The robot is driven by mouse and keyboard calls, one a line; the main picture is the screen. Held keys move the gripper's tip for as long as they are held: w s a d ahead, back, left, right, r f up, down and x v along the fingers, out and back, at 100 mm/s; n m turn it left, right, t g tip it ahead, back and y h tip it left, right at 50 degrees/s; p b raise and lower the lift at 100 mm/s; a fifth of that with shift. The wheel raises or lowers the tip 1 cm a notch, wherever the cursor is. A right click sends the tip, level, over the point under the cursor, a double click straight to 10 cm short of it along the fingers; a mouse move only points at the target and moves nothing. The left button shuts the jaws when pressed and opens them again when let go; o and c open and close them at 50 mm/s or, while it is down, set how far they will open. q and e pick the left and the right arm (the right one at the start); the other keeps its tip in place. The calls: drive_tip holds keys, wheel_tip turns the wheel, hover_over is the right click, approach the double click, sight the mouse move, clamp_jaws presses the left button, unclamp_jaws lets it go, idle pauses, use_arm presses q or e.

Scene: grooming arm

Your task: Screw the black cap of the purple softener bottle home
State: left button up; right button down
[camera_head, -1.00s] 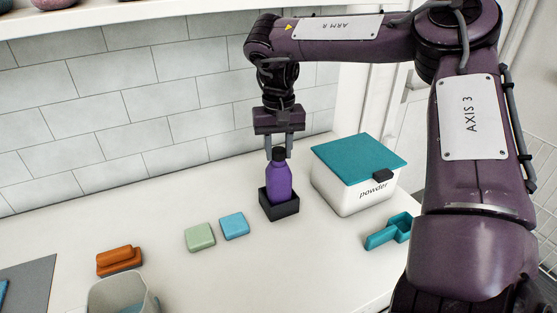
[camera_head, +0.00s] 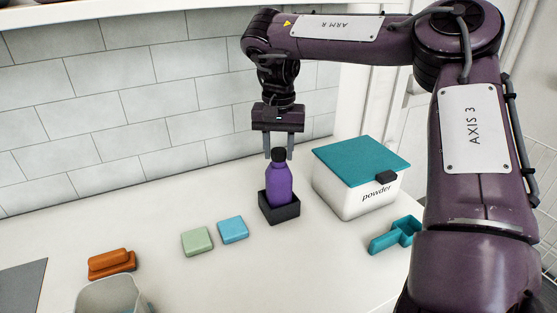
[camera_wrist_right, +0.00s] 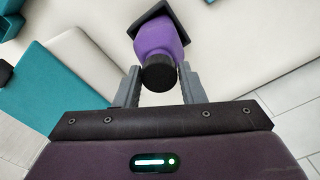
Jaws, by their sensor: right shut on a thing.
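The purple softener bottle (camera_head: 279,185) stands upright in a small black square holder (camera_head: 280,213) on the counter. Its black cap (camera_head: 278,156) sits on the neck, and I cannot tell how tight it is. My right gripper (camera_head: 279,154) points straight down from above, its two grey fingers shut on the cap from either side. In the right wrist view the cap (camera_wrist_right: 159,73) shows between the fingers, with the purple bottle (camera_wrist_right: 158,40) beyond it. My left gripper is in neither view.
A white powder box (camera_head: 340,190) with a teal lid stands right of the bottle, a teal scoop (camera_head: 394,236) in front of it. Green (camera_head: 197,242) and blue (camera_head: 233,230) sponges lie to the left. An orange brush (camera_head: 111,263) and a grey bin (camera_head: 108,296) are farther left.

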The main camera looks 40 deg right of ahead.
drive_tip(key=shift+s+d+f+m+b, duration=0.15)
drive_tip(key=shift+f+m+b, duration=0.25)
drive_tip(key=shift+m+b, duration=0.4)
drive_tip(key=shift+m, duration=0.6)
drive_tip(key=c, duration=1.1)
unclamp_jaws()
drive_tip(key=shift+f, duration=0.1)
drive_tip(key=o, duration=0.3)
drive_tip(key=shift+r, duration=0.25)
